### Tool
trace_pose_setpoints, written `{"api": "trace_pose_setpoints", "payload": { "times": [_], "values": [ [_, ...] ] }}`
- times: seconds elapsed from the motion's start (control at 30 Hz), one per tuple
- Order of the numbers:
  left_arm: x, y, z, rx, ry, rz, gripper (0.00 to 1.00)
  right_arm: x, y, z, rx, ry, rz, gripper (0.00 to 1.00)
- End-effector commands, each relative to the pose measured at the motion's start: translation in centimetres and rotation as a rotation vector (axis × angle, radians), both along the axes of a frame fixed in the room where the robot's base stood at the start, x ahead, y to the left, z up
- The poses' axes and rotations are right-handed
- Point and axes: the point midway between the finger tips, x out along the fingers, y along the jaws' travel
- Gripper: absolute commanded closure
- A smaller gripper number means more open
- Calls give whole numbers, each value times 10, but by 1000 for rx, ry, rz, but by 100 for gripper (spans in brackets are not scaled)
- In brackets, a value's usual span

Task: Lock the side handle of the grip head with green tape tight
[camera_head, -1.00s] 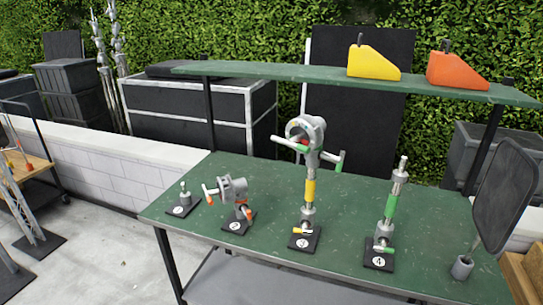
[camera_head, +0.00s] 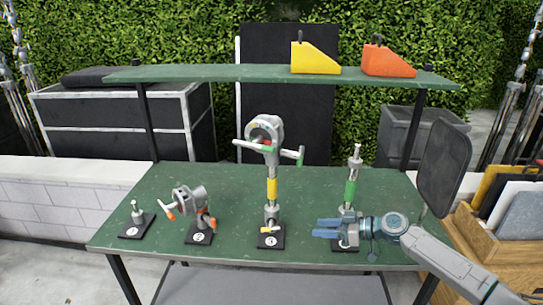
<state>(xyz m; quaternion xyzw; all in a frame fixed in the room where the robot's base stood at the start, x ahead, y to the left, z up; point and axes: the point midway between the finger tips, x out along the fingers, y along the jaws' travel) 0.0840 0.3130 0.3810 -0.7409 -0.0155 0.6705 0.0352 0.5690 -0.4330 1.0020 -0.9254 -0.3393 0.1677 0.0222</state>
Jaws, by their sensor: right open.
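The stand at the right of the green table has a silver post with a green tape band (camera_head: 350,192). Its lower part and base are partly hidden by my right gripper. The taller stand to its left has a yellow tape band (camera_head: 272,188) and a large round grip head (camera_head: 265,130) on top, with green-tipped handles (camera_head: 300,155). My right gripper (camera_head: 318,228) is open, points left and is in front of the green-taped stand's base. I cannot tell whether it touches anything. My left gripper is not in view.
Two smaller stands, one with an orange-tipped grip head (camera_head: 188,200) and one short pin (camera_head: 137,212), stand at the left of the green table (camera_head: 330,180). A black flag panel (camera_head: 443,165) stands at the right. A shelf (camera_head: 220,74) holds yellow (camera_head: 315,60) and orange (camera_head: 388,63) wedges.

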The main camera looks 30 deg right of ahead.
Motion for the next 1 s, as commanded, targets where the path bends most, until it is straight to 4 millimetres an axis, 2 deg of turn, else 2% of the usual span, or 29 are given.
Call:
{"api": "trace_pose_setpoints", "payload": {
  "times": [0.03,0.1,0.2,0.33,0.4,0.5,0.67,1.0],
  "values": [
    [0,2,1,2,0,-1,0,10,-12,32,14,-49,-4,59],
    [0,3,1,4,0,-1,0,19,-24,72,44,-114,-10,59],
    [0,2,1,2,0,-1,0,29,-38,121,81,-189,-22,59],
    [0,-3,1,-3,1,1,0,36,-49,162,112,-251,-37,59],
    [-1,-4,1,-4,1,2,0,37,-52,174,122,-269,-43,59],
    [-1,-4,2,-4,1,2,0,39,-54,181,129,-280,-46,59],
    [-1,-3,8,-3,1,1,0,44,-49,183,135,-283,-45,59],
    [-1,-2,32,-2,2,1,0,70,-29,184,136,-280,-47,59]
  ]
}}
